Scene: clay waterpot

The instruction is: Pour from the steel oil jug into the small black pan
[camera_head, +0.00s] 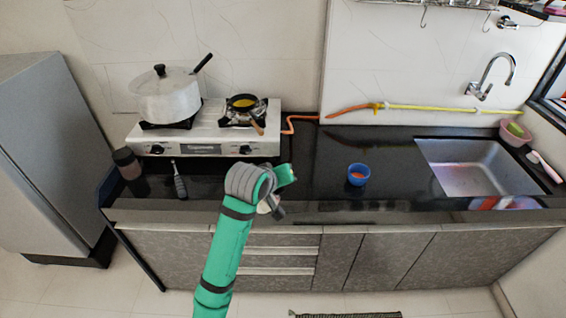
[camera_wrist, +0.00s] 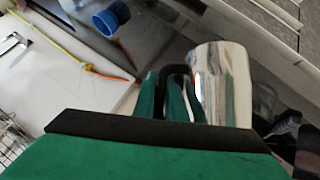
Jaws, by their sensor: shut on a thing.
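The steel oil jug (camera_wrist: 222,85) shows large in the wrist view, shiny, with a dark handle (camera_wrist: 177,72). My gripper (camera_wrist: 172,98) is shut on that handle. In the head view my green arm hides most of the jug, and my gripper (camera_head: 280,192) is over the front part of the counter, below and right of the stove. The small black pan (camera_head: 241,103) sits on the right burner of the stove, with something yellow in it and a brown handle pointing to the front right. The jug is apart from the pan. Its contents cannot be seen.
A large lidded pot (camera_head: 168,98) stands on the left burner of the white stove (camera_head: 200,135). A dark jar (camera_head: 127,163) and a grey-handled tool (camera_head: 180,180) are at the counter's left.

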